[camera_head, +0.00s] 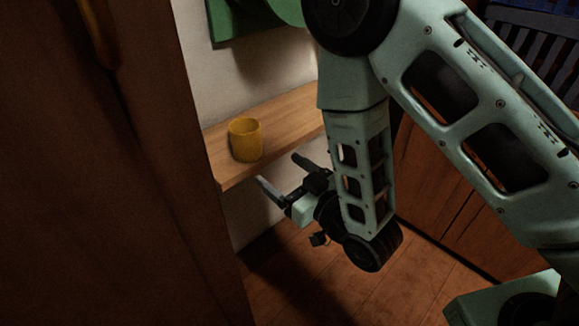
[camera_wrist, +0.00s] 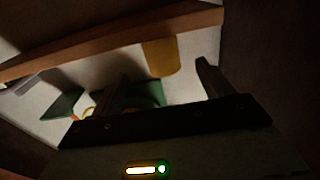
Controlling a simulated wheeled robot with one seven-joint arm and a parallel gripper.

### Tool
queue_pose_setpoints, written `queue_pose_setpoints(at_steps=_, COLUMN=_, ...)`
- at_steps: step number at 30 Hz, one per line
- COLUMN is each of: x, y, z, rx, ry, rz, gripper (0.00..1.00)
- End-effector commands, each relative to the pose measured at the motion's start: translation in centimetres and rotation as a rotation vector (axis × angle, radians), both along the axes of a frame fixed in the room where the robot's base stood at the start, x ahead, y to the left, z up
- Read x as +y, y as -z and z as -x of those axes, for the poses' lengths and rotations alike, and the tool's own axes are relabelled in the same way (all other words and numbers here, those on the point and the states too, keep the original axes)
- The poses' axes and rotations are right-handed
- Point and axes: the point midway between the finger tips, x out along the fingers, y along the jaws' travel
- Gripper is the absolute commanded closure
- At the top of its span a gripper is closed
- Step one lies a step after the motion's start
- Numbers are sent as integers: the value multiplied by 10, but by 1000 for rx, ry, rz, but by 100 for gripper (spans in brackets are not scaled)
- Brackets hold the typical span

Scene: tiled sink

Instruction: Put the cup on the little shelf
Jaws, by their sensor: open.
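A yellow cup (camera_head: 246,140) stands upright on a light wooden shelf (camera_head: 285,118) fixed along the wall, near the shelf's left end. My gripper (camera_head: 280,171) is open and empty. It is by the front edge of the shelf, to the lower right of the cup and apart from it. In the wrist view my two fingers (camera_wrist: 163,76) are spread, and the cup (camera_wrist: 160,57) shows between and beyond them, beside the brown shelf edge (camera_wrist: 110,41). The side of the cup shows plainly in the head view; nothing covers it.
A tall dark brown wooden panel (camera_head: 120,190) stands close on the left. A green object (camera_head: 235,22) is on the wall above the shelf; green shapes also show in the wrist view (camera_wrist: 62,104). Brown cabinet fronts (camera_head: 455,190) stand on the right, with tiled floor (camera_head: 330,285) below.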

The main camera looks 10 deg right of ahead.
Motion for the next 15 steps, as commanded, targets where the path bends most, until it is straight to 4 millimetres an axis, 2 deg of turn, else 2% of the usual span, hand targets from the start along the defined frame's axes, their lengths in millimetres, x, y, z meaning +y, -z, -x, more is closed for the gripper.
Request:
queue_pose_setpoints(at_steps=8, x=2, y=0, z=-2, rx=36, ry=3, rz=16, gripper=22)
queue_pose_setpoints(at_steps=15, x=17, y=1, z=-8, rx=295, ry=2, rz=136, gripper=22)
